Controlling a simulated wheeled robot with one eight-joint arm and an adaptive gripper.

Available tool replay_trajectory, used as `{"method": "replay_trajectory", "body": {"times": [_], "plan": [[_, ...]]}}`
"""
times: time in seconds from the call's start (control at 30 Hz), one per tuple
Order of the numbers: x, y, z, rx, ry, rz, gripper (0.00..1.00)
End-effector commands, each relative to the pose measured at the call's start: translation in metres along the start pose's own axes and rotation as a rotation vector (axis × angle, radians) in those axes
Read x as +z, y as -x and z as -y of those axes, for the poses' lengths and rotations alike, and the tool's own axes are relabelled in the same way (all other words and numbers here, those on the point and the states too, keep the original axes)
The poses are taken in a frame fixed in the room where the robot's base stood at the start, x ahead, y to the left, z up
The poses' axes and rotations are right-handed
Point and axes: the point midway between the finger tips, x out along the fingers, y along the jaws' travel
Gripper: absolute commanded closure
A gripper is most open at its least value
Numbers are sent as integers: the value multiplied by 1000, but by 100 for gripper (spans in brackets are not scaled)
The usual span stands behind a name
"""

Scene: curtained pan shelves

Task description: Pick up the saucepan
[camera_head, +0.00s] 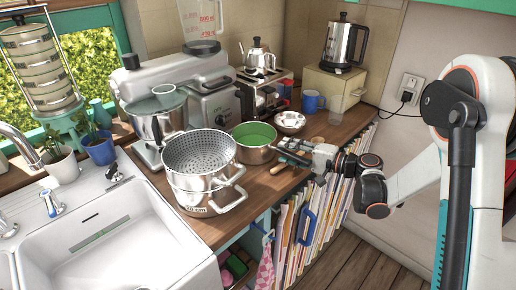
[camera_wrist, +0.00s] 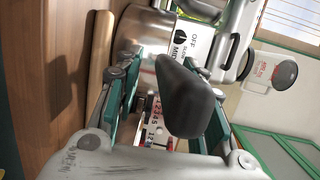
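The saucepan (camera_head: 254,140) is a steel pan with a green inside, upright on the wooden counter, right of the steamer pot. Its handle points right, toward my gripper (camera_head: 312,160), which is at the counter's front edge. In the wrist view the saucepan's steel side (camera_wrist: 142,42) is ahead, and its dark handle (camera_wrist: 185,100) points toward the camera. My gripper (camera_wrist: 160,75) is open there, with the handle between its green-lined fingers, nearer the right finger. A gap shows on the left; contact on the right is unclear.
The steamer pot (camera_head: 198,165) stands close on the saucepan's left. A small bowl (camera_head: 290,121) and wooden-handled utensils (camera_head: 279,168) lie near it. A toaster (camera_head: 262,92) and mixer (camera_head: 180,85) stand behind. Books (camera_head: 310,212) fill the shelf below the counter edge.

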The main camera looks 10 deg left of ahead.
Motion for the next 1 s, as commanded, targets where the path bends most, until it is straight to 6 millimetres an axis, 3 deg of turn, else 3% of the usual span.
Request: {"method": "replay_trajectory", "body": {"times": [0.17,0.33,0.83,1.0], "plan": [[0,0,1,0,0,0,63],[0,0,0,0,0,0,100],[0,0,3,-2,-1,0,100],[1,2,19,-2,-1,0,100]]}}
